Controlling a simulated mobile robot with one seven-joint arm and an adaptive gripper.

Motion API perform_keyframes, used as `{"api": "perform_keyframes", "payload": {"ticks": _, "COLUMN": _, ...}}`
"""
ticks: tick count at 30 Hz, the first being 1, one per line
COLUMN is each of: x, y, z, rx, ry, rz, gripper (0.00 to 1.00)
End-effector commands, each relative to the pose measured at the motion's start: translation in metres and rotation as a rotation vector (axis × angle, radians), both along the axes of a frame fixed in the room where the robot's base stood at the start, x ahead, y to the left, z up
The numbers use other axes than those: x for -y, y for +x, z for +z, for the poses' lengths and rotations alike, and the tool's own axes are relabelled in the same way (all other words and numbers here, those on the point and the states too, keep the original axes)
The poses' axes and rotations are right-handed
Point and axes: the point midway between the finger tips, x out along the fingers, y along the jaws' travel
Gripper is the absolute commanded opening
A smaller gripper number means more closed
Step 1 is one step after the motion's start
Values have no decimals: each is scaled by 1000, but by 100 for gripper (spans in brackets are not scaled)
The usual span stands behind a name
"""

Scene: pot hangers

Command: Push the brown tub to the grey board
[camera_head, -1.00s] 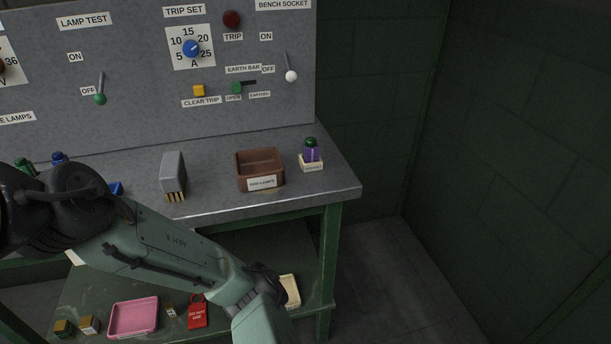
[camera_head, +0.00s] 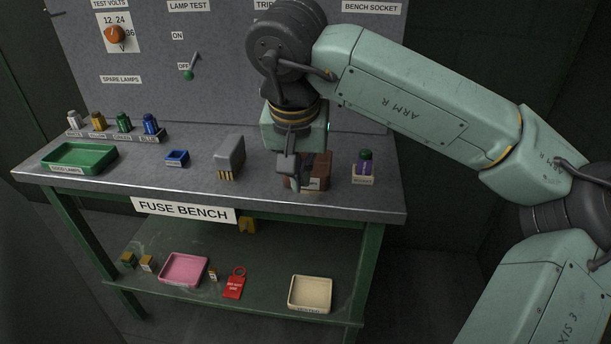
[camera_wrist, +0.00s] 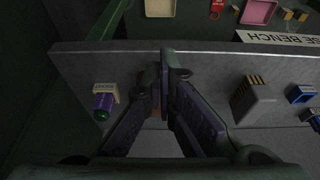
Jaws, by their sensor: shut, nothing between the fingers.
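The brown tub (camera_head: 322,170) stands on the bench top, partly hidden behind my gripper in the head view. Only a small brown sliver of it (camera_wrist: 156,97) shows between my fingers in the wrist view. The grey board (camera_head: 232,100) stands upright along the back of the bench, with bench top between it and the tub. My gripper (camera_head: 292,184) points down at the tub's near left side, its fingers shut and empty. Its fingertips also show in the wrist view (camera_wrist: 166,62). I cannot tell whether they touch the tub.
A purple jar with a green cap (camera_head: 364,162) stands in a cream holder right of the tub. A grey block with brass pins (camera_head: 230,155) is to the left, then a small blue tray (camera_head: 177,158) and a green tray (camera_head: 80,157). The bench's front edge is close.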

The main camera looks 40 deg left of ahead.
Motion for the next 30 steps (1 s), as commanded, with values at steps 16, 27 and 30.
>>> {"api": "perform_keyframes", "payload": {"ticks": 16, "x": -24, "y": 36, "z": -80, "rx": -8, "ry": 4, "rz": 0, "gripper": 0}}
{"api": "perform_keyframes", "payload": {"ticks": 27, "x": -35, "y": 54, "z": -83, "rx": -6, "ry": 3, "rz": 2, "gripper": 0}}
{"api": "perform_keyframes", "payload": {"ticks": 30, "x": -35, "y": 54, "z": -83, "rx": -6, "ry": 3, "rz": 2, "gripper": 0}}
